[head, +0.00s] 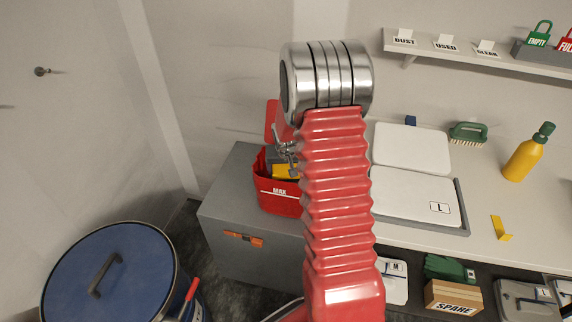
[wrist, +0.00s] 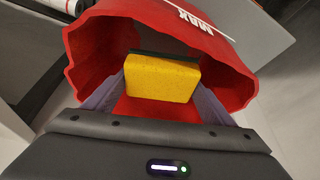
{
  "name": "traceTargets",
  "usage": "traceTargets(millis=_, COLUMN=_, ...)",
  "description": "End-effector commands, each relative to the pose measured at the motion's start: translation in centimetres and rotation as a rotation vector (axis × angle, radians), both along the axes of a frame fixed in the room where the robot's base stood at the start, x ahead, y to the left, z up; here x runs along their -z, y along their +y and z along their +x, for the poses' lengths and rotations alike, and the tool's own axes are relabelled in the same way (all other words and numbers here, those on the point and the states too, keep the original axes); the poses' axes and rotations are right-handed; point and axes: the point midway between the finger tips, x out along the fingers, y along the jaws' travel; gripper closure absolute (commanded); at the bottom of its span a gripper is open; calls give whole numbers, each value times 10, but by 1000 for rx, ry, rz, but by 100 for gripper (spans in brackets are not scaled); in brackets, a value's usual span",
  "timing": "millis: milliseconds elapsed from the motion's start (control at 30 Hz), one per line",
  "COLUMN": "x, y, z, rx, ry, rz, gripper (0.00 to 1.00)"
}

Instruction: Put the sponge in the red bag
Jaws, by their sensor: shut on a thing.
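The red bag (head: 281,202), marked MAX, stands open on the left end of the grey bench, partly hidden by my arm in the head view. In the wrist view the bag (wrist: 236,62) surrounds the fingers, its mouth open towards the camera. The yellow sponge (wrist: 163,78), with a dark layer along its top edge, is between the two fingers of my gripper (wrist: 160,84), which is shut on it. The sponge is within the bag's mouth, above the red inside. In the head view a yellow patch of the sponge (head: 284,171) shows in the bag.
White boards (head: 412,150) lie right of my arm, one marked L. A green brush (head: 468,132), a yellow bottle (head: 524,152) and a yellow bracket (head: 502,228) are further right. A labelled shelf (head: 470,55) is above. A blue-lidded drum (head: 110,275) stands at lower left.

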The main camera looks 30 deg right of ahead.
Motion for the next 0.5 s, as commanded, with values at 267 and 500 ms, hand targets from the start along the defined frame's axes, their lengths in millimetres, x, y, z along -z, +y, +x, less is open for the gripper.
traceTargets(millis=267, x=18, y=1, z=0, rx=0, ry=1, rz=1, gripper=43)
traceTargets(millis=500, x=22, y=1, z=0, rx=-2, ry=1, rz=1, gripper=43)
